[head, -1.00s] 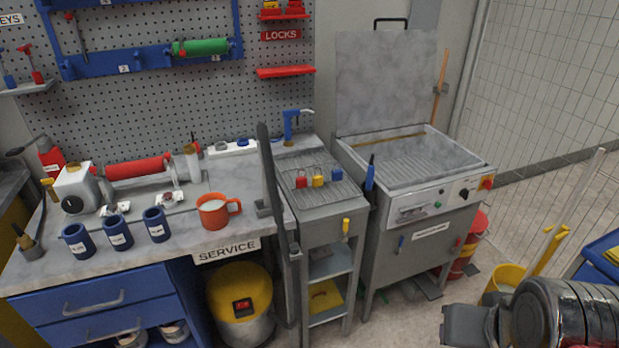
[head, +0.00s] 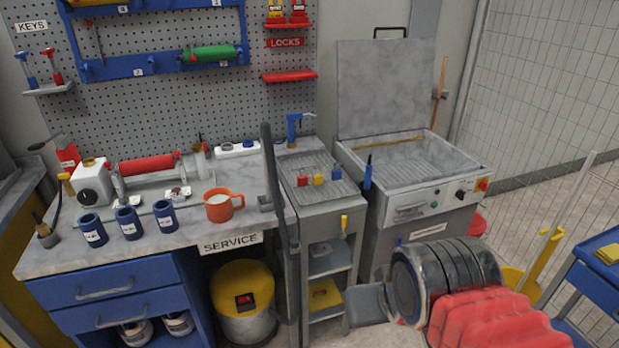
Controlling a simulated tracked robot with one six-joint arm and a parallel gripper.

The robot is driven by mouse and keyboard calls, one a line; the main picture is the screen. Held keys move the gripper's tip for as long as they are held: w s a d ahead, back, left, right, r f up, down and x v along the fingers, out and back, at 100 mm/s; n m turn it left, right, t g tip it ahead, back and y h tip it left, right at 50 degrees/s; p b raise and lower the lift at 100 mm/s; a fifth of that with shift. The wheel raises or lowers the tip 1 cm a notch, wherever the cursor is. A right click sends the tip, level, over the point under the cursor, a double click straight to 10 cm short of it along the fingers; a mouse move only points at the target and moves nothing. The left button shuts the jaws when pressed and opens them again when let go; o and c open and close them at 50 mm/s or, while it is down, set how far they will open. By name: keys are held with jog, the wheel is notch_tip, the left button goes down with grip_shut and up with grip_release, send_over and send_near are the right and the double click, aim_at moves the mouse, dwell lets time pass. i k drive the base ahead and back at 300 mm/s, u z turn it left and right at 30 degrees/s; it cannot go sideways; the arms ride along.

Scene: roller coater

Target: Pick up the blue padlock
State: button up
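The small blue padlock (head: 336,174) sits on the ribbed grey top of the narrow cart (head: 322,198), at the right end of a row. A yellow padlock (head: 318,179) and a red padlock (head: 302,180) stand to its left. My arm comes in from the lower right.
The wash basin (head: 415,165) with its raised lid stands right of the cart. A blue tool (head: 367,172) hangs between cart and basin. An orange mug (head: 222,205) stands on the bench.

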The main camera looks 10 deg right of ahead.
aim_at(335, 174)
jog(key=u, duration=0.55)
jog(key=i, duration=1.5)
